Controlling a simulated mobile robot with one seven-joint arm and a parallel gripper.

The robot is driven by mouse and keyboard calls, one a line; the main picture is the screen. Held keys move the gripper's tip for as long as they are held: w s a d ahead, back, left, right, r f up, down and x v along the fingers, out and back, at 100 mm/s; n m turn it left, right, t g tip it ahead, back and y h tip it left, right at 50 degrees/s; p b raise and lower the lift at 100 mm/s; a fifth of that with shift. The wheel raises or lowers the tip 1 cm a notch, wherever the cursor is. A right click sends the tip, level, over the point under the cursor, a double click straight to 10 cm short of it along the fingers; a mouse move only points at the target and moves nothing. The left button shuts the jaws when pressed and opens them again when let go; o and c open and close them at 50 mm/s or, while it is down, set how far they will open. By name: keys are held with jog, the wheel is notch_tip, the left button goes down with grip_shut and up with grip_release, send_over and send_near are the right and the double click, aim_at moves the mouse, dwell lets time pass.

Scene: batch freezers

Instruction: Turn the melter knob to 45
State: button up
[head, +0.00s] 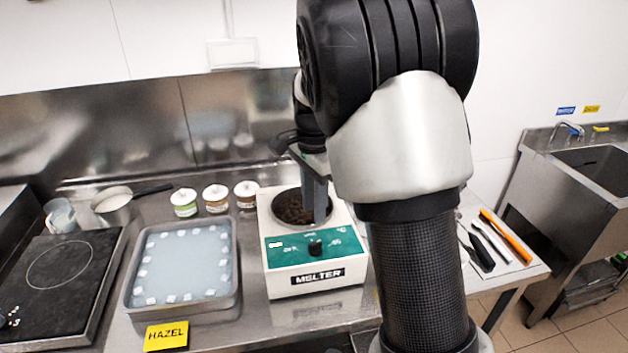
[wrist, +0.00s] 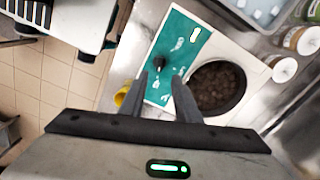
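The melter (head: 318,278) is a white box with a green front panel (head: 285,256) and a round well of dark brown pieces (head: 290,207). Its small black knob (head: 315,247) sits mid-panel; the knob also shows in the wrist view (wrist: 162,64). Printed marks surround the knob, but its setting is too small to read. My gripper (head: 318,212) is above the melter, its fingers pointing down in front of the well in the head view. In the wrist view its fingertips (wrist: 160,80) are apart with nothing between them, and the knob appears just beyond them. Contact is not visible.
A metal tray (head: 130,283) with small white pieces stands left of the melter, behind a yellow HAZEL card (head: 166,336). Lidded jars (head: 216,198) line the back. A black hob (head: 55,290) is far left. Coloured-handled tools (head: 505,236) lie right of my arm.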

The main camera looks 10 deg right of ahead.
notch_tip(320, 180, up, 7)
dwell(0.4)
jog(key=s+r+n+t+y, duration=0.1)
jog(key=s+r+n, duration=0.25)
jog(key=s, duration=0.35)
jog(key=s+r+n+t, duration=0.2)
jog(key=s+r+n, duration=0.15)
jog(key=s, duration=0.25)
jog(key=s+f+n+t+h, duration=0.1)
jog(key=s+f+n+t, duration=0.1)
jog(key=s+n, duration=0.5)
jog(key=s+f, duration=0.1)
jog(key=s, duration=0.3)
jog(key=shift+s+d+t, duration=0.2)
jog(key=shift+d+t, duration=0.1)
jog(key=shift+d, duration=0.05)
